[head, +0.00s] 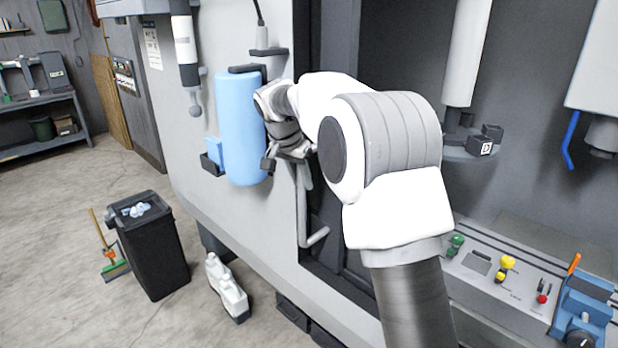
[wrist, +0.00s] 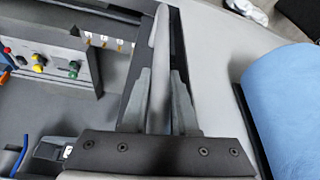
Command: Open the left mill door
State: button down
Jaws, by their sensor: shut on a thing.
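A long pale grey door handle (head: 302,215) stands upright at the left side of the mill's opening, with a bent lower end. My gripper (head: 288,155) is at the upper part of this handle, partly hidden by my own wrist. In the wrist view my gripper (wrist: 163,85) has its two dark fingers on either side of the handle (wrist: 161,40), shut on it. The dark door edge and frame (head: 328,215) run beside the handle. My arm covers much of the opening, so I cannot tell exactly how far the door stands open.
A blue cylinder (head: 240,125) hangs on the white front panel (head: 275,215), close left of my gripper. Right of my arm, a control panel (head: 500,280) carries coloured knobs and a blue vise (head: 582,305). A black bin (head: 150,245) and white jugs (head: 227,288) stand on the floor.

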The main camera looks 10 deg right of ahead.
dwell(0.3)
jog(key=c, duration=0.7)
grip_release()
jog(key=v, duration=1.7)
jog(key=shift+a+r, duration=0.15)
jog(key=shift+r, duration=0.05)
jog(key=s+d+n, duration=0.3)
jog(key=s+d, duration=0.2)
jog(key=s, duration=0.4)
jog(key=s+d+f+n+y, duration=0.1)
jog(key=s+f, duration=0.4)
jog(key=s, duration=0.3)
jog(key=s+d+f+n+t+y+b, duration=0.1)
jog(key=s+d+f+n, duration=0.1)
jog(key=s+f, duration=0.3)
jog(key=s+d+f+n+t+b, duration=0.1)
jog(key=s+f, duration=0.4)
jog(key=s, duration=0.7)
jog(key=shift+d+n+y, duration=0.4)
jog(key=shift+d+n, duration=0.05)
jog(key=shift+n, duration=0.15)
